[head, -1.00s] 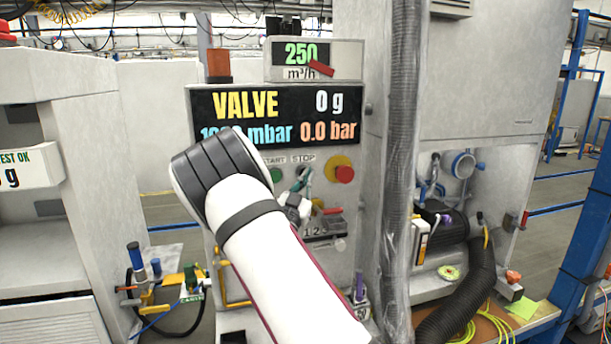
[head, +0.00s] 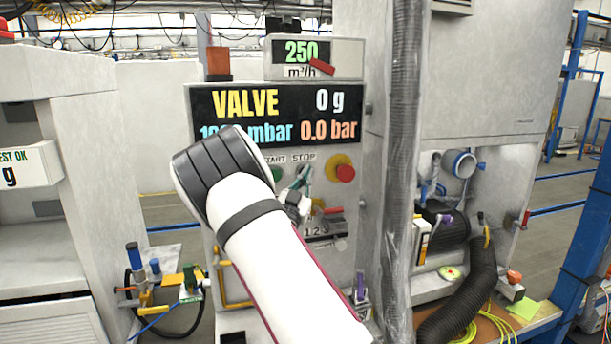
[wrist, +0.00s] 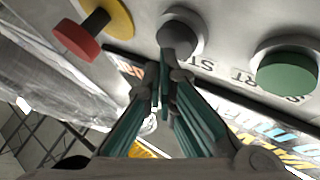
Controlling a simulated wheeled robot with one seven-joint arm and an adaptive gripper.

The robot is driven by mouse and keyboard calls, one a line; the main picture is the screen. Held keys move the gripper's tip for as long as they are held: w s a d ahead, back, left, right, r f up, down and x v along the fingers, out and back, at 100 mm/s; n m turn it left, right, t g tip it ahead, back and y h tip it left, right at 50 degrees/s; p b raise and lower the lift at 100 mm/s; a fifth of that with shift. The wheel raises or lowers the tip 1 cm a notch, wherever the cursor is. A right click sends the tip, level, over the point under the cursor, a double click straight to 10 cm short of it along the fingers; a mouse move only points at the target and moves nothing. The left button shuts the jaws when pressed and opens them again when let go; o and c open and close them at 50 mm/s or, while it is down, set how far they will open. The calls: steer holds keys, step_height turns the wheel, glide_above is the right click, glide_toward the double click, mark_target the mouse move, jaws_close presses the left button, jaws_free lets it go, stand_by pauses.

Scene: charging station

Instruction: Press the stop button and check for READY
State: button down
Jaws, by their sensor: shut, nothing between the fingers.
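The control panel's dark display (head: 282,103) reads VALVE, 0 g, a partly covered mbar value and 0.0 bar; no READY shows. In the wrist view, the grey stop button (wrist: 182,25) is at the top centre, with my gripper's (wrist: 173,42) shut fingertips in front of it. They overlap the button's dark middle; I cannot tell whether they touch. In the head view my gripper (head: 303,176) is small, below the STOP label (head: 303,157), and covers most of the button. The green start button (wrist: 287,70) is to the right in the wrist view.
A red mushroom button (head: 345,173) on a yellow base is right of the stop button; it also shows in the wrist view (wrist: 76,41). A ribbed grey hose (head: 404,130) hangs right of the panel. My arm covers the panel's lower left.

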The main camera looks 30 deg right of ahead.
steer(key=shift+w+d+b, duration=0.1)
steer(key=shift+w+b, duration=0.3)
steer(key=shift+w, duration=0.05)
stand_by(0.7)
steer(key=shift+s, duration=0.15)
steer(key=shift+s+a+p, duration=0.25)
steer(key=shift+s+p, duration=0.25)
steer(key=shift+s, duration=0.25)
steer(key=shift+s, duration=0.1)
steer(key=s+p, duration=0.1)
steer(key=s, duration=0.1)
steer(key=s+a+p, duration=0.1)
steer(key=s, duration=0.1)
steer(key=shift+s+a+p, duration=0.2)
steer(key=shift+s+p, duration=0.1)
steer(key=shift+p, duration=0.1)
stand_by(0.7)
